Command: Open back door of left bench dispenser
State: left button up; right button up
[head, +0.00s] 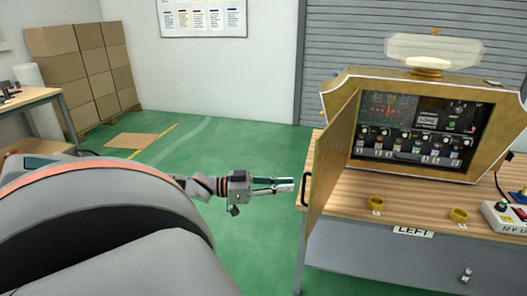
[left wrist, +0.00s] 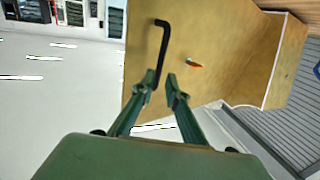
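The left bench dispenser (head: 420,90) is a tan cabinet on the wooden bench, above the "LEFT" label. Its wooden door (head: 333,160) stands swung out towards me, exposing an inner panel with several small bottles. A black handle (head: 305,189) is on the door's outer face; it also shows in the left wrist view (left wrist: 163,45). My left gripper (head: 286,184) is just left of the handle, its fingers pointing at the door. In the left wrist view my left gripper (left wrist: 162,82) has its fingertips apart, with the handle's lower end by the left fingertip. Contact is unclear. My right gripper is out of view.
Two yellow rings (head: 376,203) sit on the bench (head: 340,222) in front of the dispenser. A control box (head: 505,218) is at the right edge. Cardboard boxes (head: 85,70) are stacked at the back left. Green floor (head: 235,150) behind my left gripper is clear.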

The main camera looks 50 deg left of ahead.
pick_arm(q)
jog(key=v, duration=0.6)
jog(key=shift+s, duration=0.2)
dwell(0.4)
